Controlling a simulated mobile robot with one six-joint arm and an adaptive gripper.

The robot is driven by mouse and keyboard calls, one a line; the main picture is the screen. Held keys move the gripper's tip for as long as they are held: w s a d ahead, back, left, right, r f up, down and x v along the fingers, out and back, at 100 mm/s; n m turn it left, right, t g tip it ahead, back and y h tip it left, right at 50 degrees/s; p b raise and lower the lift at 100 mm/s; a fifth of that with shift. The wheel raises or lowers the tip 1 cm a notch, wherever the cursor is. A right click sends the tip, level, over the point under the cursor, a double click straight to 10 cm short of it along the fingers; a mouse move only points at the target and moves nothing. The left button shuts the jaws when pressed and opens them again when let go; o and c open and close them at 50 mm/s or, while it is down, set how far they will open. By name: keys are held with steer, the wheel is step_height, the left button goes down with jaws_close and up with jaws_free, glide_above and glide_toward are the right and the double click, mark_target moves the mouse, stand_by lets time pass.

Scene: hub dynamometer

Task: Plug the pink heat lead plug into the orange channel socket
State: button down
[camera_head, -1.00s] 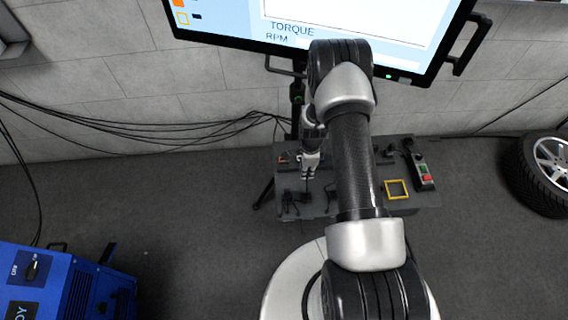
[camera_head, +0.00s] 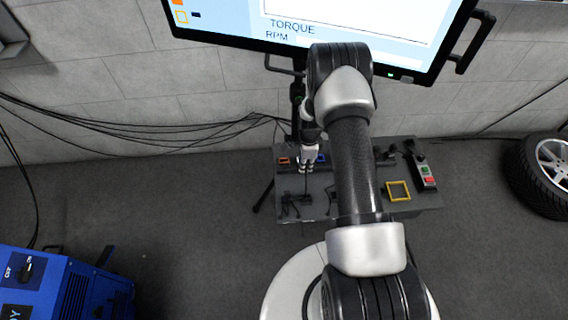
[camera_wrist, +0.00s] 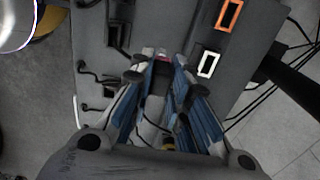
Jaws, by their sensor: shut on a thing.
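My gripper (camera_head: 306,168) is over the left part of the grey bench panel (camera_head: 345,206). In the wrist view my gripper (camera_wrist: 160,65) is shut on a dark plug (camera_wrist: 155,82), with a small pinkish spot at its far end between the fingertips. Most of the plug is hidden by the fingers. A dark lead hangs below it. The orange channel socket (camera_wrist: 229,15) is an orange-framed dark opening, ahead and to the right of the fingertips, apart from the plug. It shows in the head view (camera_head: 284,160), just left of my gripper.
A white-framed socket (camera_wrist: 208,64) is right of the fingertips, nearer than the orange one. A blue socket (camera_head: 321,158) is right of my gripper. Other dark leads (camera_wrist: 92,72) lie left. A yellow frame (camera_head: 398,191) and button box (camera_head: 427,172) are on the panel's right.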

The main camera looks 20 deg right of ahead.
steer(key=w+a, duration=0.2)
steer(key=a, duration=0.5)
stand_by(0.7)
steer(key=shift+w, duration=0.1)
steer(key=w+d, duration=0.2)
steer(key=w, duration=0.5)
steer(key=shift+w, duration=0.15)
stand_by(0.7)
steer(key=shift+f, duration=0.15)
steer(key=shift+f, duration=0.3)
steer(key=shift+f, duration=0.3)
stand_by(0.6)
